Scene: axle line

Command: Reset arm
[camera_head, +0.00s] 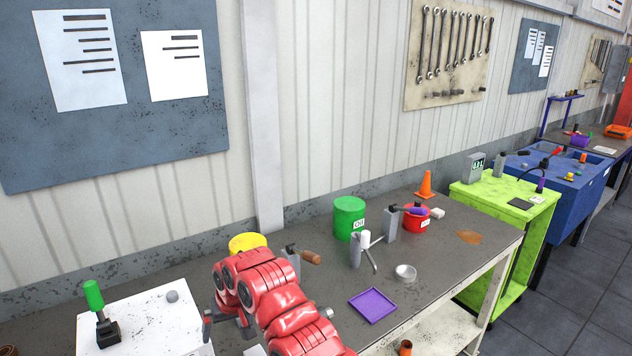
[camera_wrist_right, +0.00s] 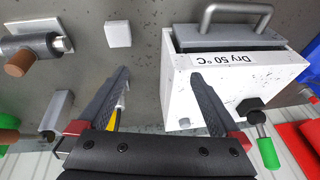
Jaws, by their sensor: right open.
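My right arm, red, reaches in from the bottom of the head view over the grey workbench (camera_head: 440,240). Its gripper (camera_head: 228,320) is beside the white box (camera_head: 145,318), partly hidden by the arm. In the right wrist view the two dark fingers of the right gripper (camera_wrist_right: 160,82) are spread apart with nothing held between them. There the white box (camera_wrist_right: 230,85), with a grey handle and a "Dry 50 °C" label, lies beyond the right finger. My left gripper is not in view.
A yellow container (camera_head: 247,242) and a brown-handled tool (camera_head: 310,257) stand behind the arm. A green can (camera_head: 349,217), a red container (camera_head: 416,219), a purple tray (camera_head: 372,305) and a small metal dish (camera_head: 405,272) are to the right. A white cube (camera_wrist_right: 118,34) lies near the fingers.

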